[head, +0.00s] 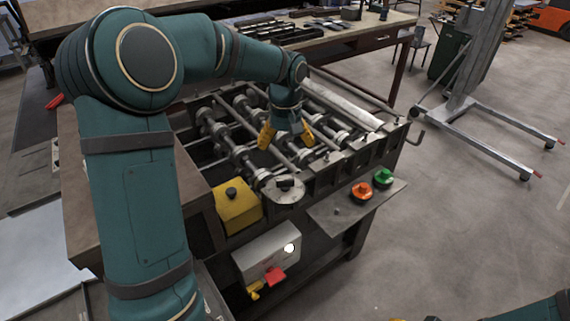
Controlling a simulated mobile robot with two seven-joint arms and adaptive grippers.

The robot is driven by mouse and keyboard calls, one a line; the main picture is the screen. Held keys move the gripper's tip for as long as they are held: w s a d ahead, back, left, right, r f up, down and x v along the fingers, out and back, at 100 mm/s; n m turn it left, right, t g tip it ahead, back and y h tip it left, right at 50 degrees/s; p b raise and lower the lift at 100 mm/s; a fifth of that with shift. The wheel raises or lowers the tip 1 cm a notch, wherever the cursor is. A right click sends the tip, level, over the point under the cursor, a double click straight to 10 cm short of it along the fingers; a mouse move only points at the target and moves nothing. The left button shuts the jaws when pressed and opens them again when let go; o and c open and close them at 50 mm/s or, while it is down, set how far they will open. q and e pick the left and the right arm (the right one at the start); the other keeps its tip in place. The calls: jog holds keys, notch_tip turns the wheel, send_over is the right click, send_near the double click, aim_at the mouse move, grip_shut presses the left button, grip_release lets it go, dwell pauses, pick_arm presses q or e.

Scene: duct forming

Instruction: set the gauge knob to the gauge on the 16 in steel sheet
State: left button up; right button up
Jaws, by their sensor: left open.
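A round grey dial with a dark knob (285,185) sits on the front of the roller machine (230,135); I take it for the gauge knob. Its setting is too small to read. My left gripper (287,134) is open, its yellow fingers spread above the rollers, behind the dial and apart from it. A pale flat sheet (38,250) lies at the far left, partly behind my left arm; I cannot tell its size or read any gauge on it. Of my right side, a bit of arm and small yellow parts show at the bottom edge.
A yellow box with a black knob (237,205) stands left of the dial. A shelf (340,222) at right carries an orange button (361,191) and a green button (383,178). A grey box (268,255) with a red part hangs below.

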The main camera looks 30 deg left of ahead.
aim_at(285, 181)
pick_arm(q)
jog(key=f, duration=1.3)
jog(key=shift+s+b, duration=0.2)
jog(key=shift+b, duration=0.15)
jog(key=c, duration=1.2)
